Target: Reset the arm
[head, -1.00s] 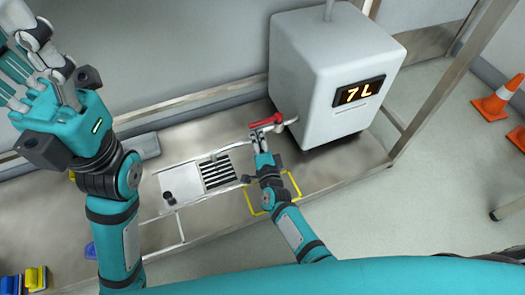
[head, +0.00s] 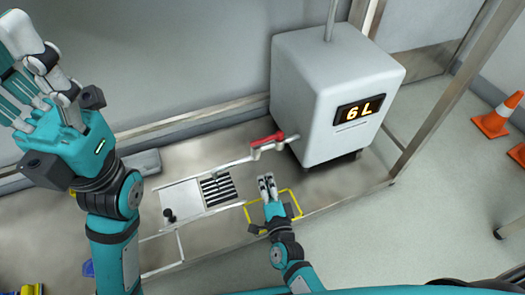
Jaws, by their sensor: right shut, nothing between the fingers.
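My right gripper (head: 267,183) is shut and empty, its fingers pointing up the picture over the yellow square outline (head: 298,199) on the bench. It is apart from the red lever handle (head: 268,139), which sits above it on the pipe. My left gripper (head: 40,88) is raised at the upper left, close to the camera, away from the bench things. Whether its fingers are open or closed I cannot tell. The lower part of my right arm is cut off by the picture's bottom edge.
A white box-shaped unit (head: 310,75) with a display (head: 360,112) reading "6 L" stands on the bench (head: 345,180). A pipe runs from it. A black striped grille (head: 217,189) and a small black knob (head: 169,214) lie left. Orange cones (head: 497,115) stand on the floor at right.

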